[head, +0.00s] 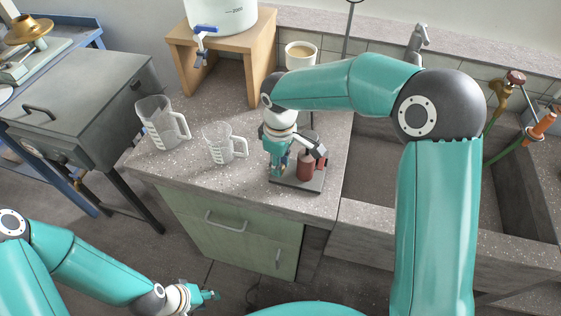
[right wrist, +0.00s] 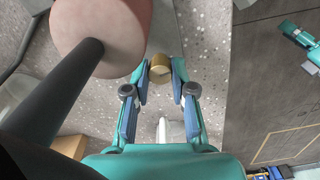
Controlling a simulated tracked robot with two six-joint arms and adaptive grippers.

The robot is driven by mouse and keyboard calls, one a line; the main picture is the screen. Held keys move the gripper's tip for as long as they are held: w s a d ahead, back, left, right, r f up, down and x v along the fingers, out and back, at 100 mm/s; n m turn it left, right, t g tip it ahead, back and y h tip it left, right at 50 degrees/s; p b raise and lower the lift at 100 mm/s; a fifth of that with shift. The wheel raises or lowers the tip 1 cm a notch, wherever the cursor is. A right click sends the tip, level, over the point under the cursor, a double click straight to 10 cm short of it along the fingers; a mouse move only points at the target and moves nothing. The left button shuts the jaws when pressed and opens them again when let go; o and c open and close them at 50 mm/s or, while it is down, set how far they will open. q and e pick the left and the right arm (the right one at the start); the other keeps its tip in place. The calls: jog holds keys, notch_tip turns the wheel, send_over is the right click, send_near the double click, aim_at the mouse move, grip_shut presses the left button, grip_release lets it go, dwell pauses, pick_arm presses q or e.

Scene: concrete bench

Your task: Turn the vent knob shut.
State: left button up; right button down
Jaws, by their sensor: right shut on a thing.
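The vent knob (right wrist: 160,70) is a small brass cylinder between my right gripper's fingertips in the right wrist view. My right gripper (right wrist: 159,76) is shut on it. In the head view my right gripper (head: 279,172) is low over the bench, at the left side of a device with a dark red cylinder (head: 305,166) on a dark base plate (head: 312,184); the knob is not clear there. The red cylinder and a black rod show large in the right wrist view (right wrist: 100,30). My left gripper (head: 208,296) hangs low in front of the cabinet, away from the device; its opening is unclear.
Two clear measuring jugs (head: 162,126) (head: 222,145) stand left of the device on the speckled bench (head: 255,183). Behind are a wooden stand (head: 218,45) with a white water container (head: 222,14) and a cream mug (head: 300,53). A sink (head: 375,160) lies to the right.

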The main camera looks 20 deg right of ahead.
jog(key=shift+m+b, duration=0.3)
jog(key=shift+m, duration=0.8)
jog(key=c, duration=1)
grip_release()
jog(key=shift+o, duration=0.2)
notch_tip(320, 180, up, 12)
